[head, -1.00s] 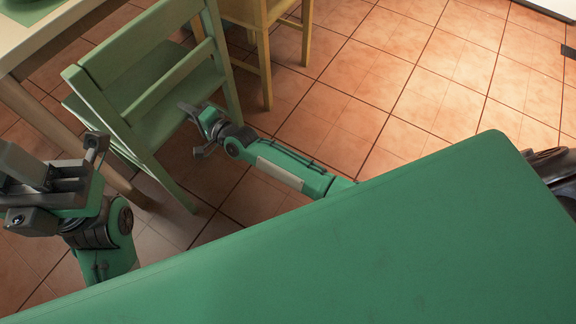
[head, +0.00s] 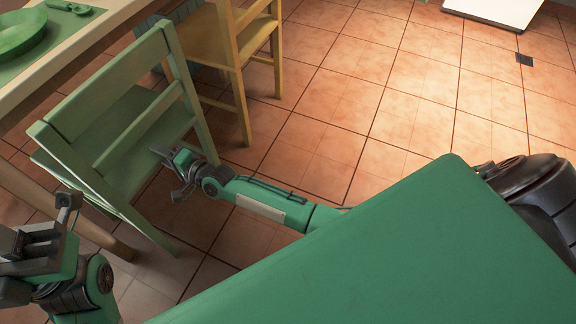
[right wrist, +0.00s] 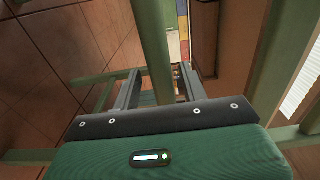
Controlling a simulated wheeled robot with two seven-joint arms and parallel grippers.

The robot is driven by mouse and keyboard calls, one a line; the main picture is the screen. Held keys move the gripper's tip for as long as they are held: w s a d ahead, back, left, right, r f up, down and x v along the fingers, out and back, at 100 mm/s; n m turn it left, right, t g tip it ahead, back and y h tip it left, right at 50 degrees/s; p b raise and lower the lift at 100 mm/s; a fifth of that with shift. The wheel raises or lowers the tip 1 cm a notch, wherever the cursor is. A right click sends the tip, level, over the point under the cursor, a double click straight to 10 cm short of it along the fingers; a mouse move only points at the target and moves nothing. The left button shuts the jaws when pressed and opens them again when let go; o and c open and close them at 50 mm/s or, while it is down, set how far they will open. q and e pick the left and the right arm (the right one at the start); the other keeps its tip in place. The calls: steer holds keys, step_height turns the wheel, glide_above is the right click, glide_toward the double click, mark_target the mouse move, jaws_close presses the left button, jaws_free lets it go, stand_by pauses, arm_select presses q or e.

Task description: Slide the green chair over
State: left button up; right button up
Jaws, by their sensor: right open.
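The green wooden chair (head: 130,136) stands at the left in the head view, beside the table, with its slatted back toward me. My right gripper (head: 166,172) is at the chair's back, below the slats. In the right wrist view its two fingers (right wrist: 160,88) are apart, and a green chair bar (right wrist: 153,45) appears between them; I cannot tell whether they touch it. My left gripper (head: 42,232) is at the lower left in the head view, in front of the chair. I cannot tell how far its fingers are apart.
The table (head: 85,48) at the upper left holds a green plate (head: 22,34) and a green spoon (head: 72,8). A yellow wooden chair (head: 232,45) stands just beyond the green chair. Tiled floor (head: 350,110) is clear to the right. A white slab (head: 492,12) lies at the top right.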

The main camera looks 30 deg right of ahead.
steer(key=shift+r, duration=0.15)
steer(key=p+v, duration=0.4)
steer(key=v, duration=0.8)
steer(key=shift+p, duration=0.35)
steer(key=shift+r, duration=0.1)
